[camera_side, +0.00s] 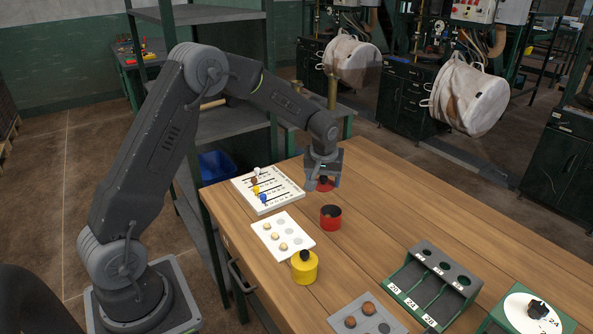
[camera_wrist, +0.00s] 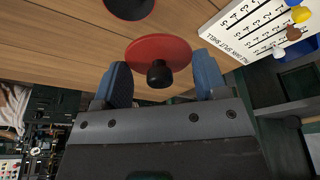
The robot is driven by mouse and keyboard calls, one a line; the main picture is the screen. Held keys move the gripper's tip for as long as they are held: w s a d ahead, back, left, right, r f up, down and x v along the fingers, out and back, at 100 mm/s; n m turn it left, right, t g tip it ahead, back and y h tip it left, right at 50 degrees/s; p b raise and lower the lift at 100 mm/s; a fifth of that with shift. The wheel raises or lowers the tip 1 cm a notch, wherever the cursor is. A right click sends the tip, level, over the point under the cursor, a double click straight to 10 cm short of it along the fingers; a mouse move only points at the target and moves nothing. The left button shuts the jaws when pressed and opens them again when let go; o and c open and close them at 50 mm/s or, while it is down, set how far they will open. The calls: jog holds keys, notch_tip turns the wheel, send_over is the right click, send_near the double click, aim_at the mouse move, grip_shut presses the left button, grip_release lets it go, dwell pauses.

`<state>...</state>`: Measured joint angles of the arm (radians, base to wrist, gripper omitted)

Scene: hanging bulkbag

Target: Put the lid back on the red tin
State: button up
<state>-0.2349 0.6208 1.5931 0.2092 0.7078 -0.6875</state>
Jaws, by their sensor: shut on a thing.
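The red lid (camera_side: 325,185), a flat disc with a black knob, is between the fingers of my gripper (camera_side: 323,181), above the table. In the wrist view the red lid (camera_wrist: 150,47) lies between the two blue-grey fingertips of my gripper (camera_wrist: 162,65), with its black knob toward the camera. My gripper is shut on the lid, seemingly across its edge. The red tin (camera_side: 330,222) stands upright and open on the table, its inside dark. It is apart from the lid, nearer the side camera. In the wrist view the tin (camera_wrist: 129,8) is cut by the top edge.
A white board with coloured pegs (camera_side: 267,190) lies behind left of the tin. A white tray with pale balls (camera_side: 283,236) and a yellow tin (camera_side: 304,270) with a black knob stand in front left. A green numbered rack (camera_side: 432,285) stands right. Table right of the red tin is clear.

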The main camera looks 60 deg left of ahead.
aim_at(333, 187)
jog(key=d, duration=0.3)
jog(key=shift+w, duration=0.35)
jog(key=shift+d, duration=0.1)
jog(key=shift+f, duration=3.1)
jog(key=shift+f, duration=0.2)
jog(key=o, duration=1)
jog(key=shift+o, duration=0.3)
jog(key=shift+r, duration=3.55)
jog(key=shift+c, duration=0.3)
